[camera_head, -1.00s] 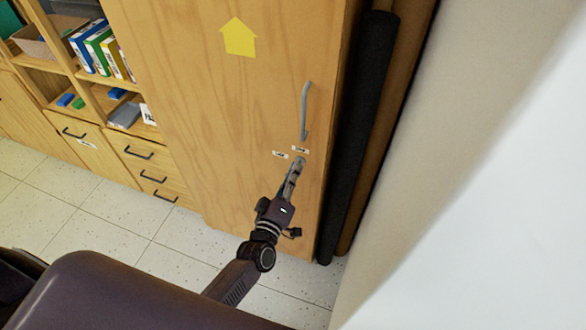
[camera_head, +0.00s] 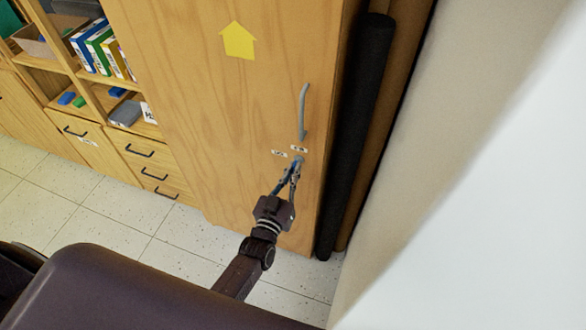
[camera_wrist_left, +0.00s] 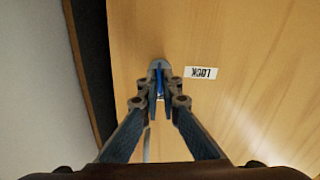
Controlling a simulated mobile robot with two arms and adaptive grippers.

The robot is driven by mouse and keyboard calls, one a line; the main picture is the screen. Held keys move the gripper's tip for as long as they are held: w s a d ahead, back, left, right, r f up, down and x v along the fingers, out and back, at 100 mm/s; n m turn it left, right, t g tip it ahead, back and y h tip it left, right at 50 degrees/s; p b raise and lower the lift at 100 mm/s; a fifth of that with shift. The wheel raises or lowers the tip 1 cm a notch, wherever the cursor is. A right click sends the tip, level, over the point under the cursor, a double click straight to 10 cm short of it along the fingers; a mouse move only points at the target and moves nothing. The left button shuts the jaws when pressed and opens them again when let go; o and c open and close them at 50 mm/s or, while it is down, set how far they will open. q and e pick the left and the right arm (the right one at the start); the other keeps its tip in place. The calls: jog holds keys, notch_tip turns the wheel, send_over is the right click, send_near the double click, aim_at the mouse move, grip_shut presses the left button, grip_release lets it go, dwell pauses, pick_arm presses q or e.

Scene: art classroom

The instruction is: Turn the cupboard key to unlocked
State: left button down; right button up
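The cupboard door (camera_head: 235,110) is tall, of light wood and closed. The label there, upside down, seems to read LOCK (camera_wrist_left: 201,72). The fingers hide part of the key, so its exact angle is unclear. My right gripper is not in view.
A black roll (camera_head: 355,130) and a brown one stand upright against the cupboard's right side, by a pale wall (camera_head: 480,180). Shelves with books (camera_head: 97,46) and drawers (camera_head: 150,165) are at left. Tiled floor (camera_head: 110,232) lies below.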

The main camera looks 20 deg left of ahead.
pick_arm(q)
jog(key=shift+s+f+m, duration=0.1)
jog(key=shift+f+m, duration=0.15)
jog(key=shift+m, duration=0.35)
jog(key=shift+a+f, duration=0.1)
jog(key=c, duration=2.2)
grip_release()
jog(key=shift+w, duration=0.2)
jog(key=shift+o, duration=0.2)
jog(key=s, duration=1.1)
jog(key=shift+s+a, duration=0.25)
jog(key=shift+s, duration=0.15)
jog(key=shift+d, duration=0.1)
